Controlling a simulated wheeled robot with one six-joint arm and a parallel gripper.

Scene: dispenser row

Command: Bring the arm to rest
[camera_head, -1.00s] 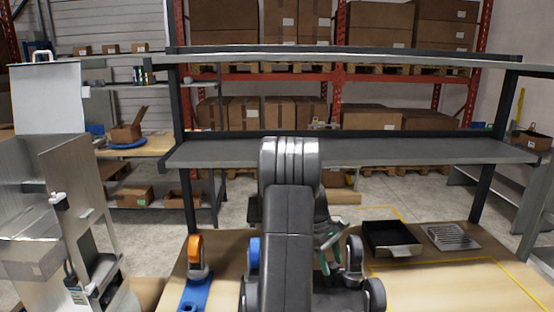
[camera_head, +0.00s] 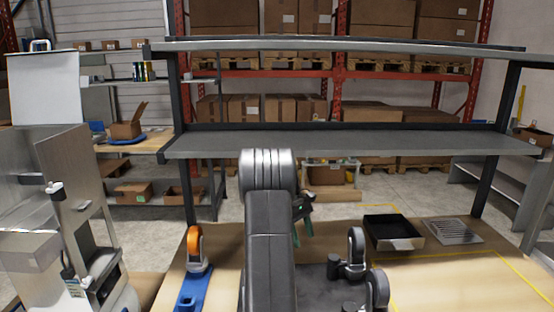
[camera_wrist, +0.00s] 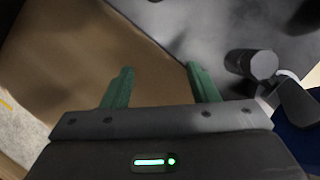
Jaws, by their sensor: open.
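My gripper (camera_head: 303,230) shows in the head view just right of my dark arm, above the tan surface. My arm hides part of it. Its green fingers stand wide apart in the wrist view (camera_wrist: 160,84). Nothing shows between them. The arm is folded close in the lower middle of the head view.
The tan worktop (camera_head: 440,282) holds a black tray (camera_head: 393,243) and a slotted metal plate (camera_head: 454,232) at right. A blue piece with an orange round top (camera_head: 195,250) is at left. A grey shelf (camera_head: 350,146) spans behind. A metal cabinet (camera_head: 75,170) stands far left.

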